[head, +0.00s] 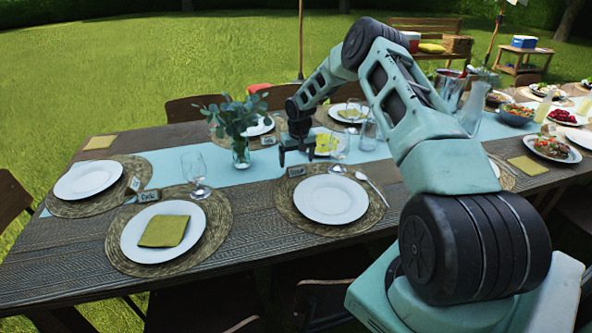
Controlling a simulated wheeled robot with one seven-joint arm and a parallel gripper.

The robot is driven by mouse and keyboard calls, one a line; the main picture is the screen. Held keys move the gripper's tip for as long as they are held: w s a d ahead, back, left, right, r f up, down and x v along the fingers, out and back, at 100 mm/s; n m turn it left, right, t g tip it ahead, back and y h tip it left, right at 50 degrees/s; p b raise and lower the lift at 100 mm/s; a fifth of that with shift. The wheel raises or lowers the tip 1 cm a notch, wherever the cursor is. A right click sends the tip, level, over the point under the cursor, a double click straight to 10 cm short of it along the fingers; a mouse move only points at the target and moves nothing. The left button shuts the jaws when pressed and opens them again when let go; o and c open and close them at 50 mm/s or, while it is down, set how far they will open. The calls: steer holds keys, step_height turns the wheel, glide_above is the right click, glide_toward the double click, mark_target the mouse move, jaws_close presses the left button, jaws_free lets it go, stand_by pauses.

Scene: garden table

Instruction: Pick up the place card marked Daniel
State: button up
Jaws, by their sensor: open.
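Several small dark place cards stand by the plates. One card (296,171) is at the upper left edge of the near middle setting, its lettering too small to read surely. Another card (149,196) stands above the near left plate and seems to bear a short name. A third card (134,183) is by the far left plate, and one more card (268,140) is near the vase. I cannot tell which is marked Daniel. My gripper (297,157) points down, open and empty, just above and behind the middle card in the picture. I cannot tell its exact height.
A glass vase of leaves (240,150) stands left of my gripper. A wine glass (195,170) stands at the left. A white plate (331,199) and spoon (371,186) are in front. Glasses (369,132) stand to the right. The blue runner (215,173) has bare stretches.

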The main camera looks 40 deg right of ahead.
mark_target(296, 166)
steer(key=shift+w+d+f+p, duration=0.1)
steer(key=shift+w+f+p, duration=0.15)
steer(key=shift+f, duration=0.75)
steer(key=shift+w+f+p, duration=0.1)
steer(key=shift+f+p, duration=0.1)
steer(key=shift+f, duration=0.8)
steer(key=c, duration=1)
steer(key=shift+c, duration=0.3)
steer(key=shift+r, duration=0.15)
